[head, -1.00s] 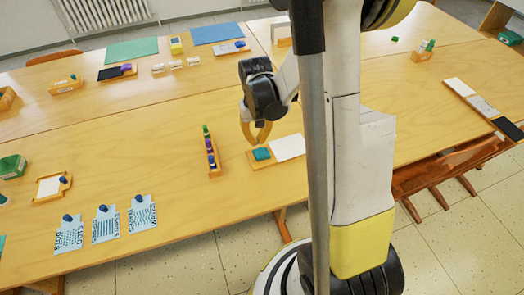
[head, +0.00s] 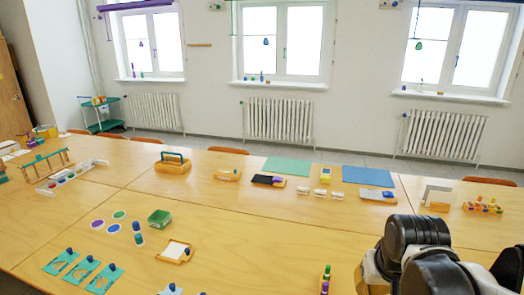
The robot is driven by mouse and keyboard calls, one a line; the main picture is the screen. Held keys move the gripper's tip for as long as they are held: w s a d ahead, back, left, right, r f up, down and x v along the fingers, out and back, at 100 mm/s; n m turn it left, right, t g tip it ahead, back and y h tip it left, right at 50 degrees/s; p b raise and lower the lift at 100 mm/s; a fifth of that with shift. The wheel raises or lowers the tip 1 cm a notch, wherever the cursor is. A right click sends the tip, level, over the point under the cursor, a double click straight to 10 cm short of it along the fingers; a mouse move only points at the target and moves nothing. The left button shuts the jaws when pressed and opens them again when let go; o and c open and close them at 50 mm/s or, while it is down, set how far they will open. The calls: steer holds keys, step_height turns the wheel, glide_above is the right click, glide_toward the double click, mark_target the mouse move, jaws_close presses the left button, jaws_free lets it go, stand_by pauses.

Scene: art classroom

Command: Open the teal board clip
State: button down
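The teal board clip is not visible in the head view now; its place on the table lies below the frame or behind my arm. A moment ago it showed as a small teal block on a wooden board beside a white sheet, next to my gripper's yellow fingers. Now only my black and white arm links show in the lower right corner. My gripper's fingers are out of sight, so their opening and contact do not show.
The wooden table (head: 240,225) fills the lower view. Bare wood lies between.

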steer(key=s+a+r+n+t, duration=0.1)
steer(key=s+a+r+t, duration=0.2)
steer(key=s+a+r, duration=0.1)
steer(key=shift+s+a+y, duration=0.3)
steer(key=shift+s+a, duration=0.15)
steer(key=shift+s, duration=0.7)
steer(key=shift+r, duration=0.1)
